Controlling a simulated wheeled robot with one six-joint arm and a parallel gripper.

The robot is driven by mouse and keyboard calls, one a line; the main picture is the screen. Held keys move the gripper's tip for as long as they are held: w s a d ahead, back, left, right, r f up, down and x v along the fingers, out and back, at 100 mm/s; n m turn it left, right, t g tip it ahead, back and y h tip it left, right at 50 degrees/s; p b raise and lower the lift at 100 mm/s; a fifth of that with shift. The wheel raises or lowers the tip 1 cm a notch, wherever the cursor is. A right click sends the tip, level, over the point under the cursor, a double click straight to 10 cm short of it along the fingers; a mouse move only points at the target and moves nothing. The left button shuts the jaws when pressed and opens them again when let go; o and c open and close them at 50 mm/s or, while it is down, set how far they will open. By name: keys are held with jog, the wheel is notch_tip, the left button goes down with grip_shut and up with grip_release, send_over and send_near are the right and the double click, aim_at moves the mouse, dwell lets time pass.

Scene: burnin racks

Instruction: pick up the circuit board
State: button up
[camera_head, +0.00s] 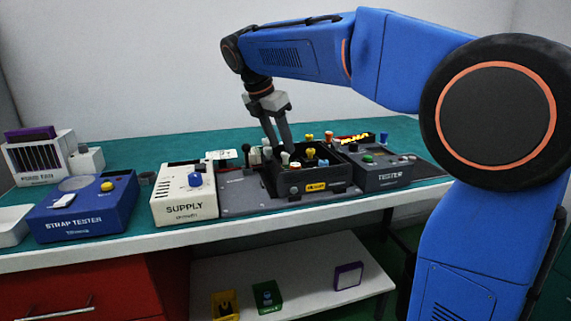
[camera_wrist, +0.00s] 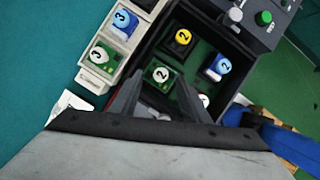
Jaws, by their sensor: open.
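Several small green circuit boards with numbered knobs sit in a dark open box (camera_head: 339,186). In the wrist view, a green board with a white knob marked 2 (camera_wrist: 160,75) lies between the fingertips of my gripper (camera_wrist: 161,86). A board with a blue knob marked 2 (camera_wrist: 218,67) and a black piece with a yellow knob marked 2 (camera_wrist: 182,37) are beside it. In the head view, my gripper (camera_head: 277,143) is open and points down at the box's left part. I cannot tell whether the fingers touch the board.
A white rack (camera_wrist: 98,77) with knobs marked 3 stands against the box. The white supply unit (camera_head: 184,196) and blue strap tester (camera_head: 80,213) are left of it; the grey tester (camera_head: 383,177) is right. The teal table (camera_head: 150,148) is clear behind.

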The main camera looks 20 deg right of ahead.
aim_at(285, 153)
jog(key=shift+x, duration=1.5)
jog(key=shift+s, duration=0.1)
grip_shut()
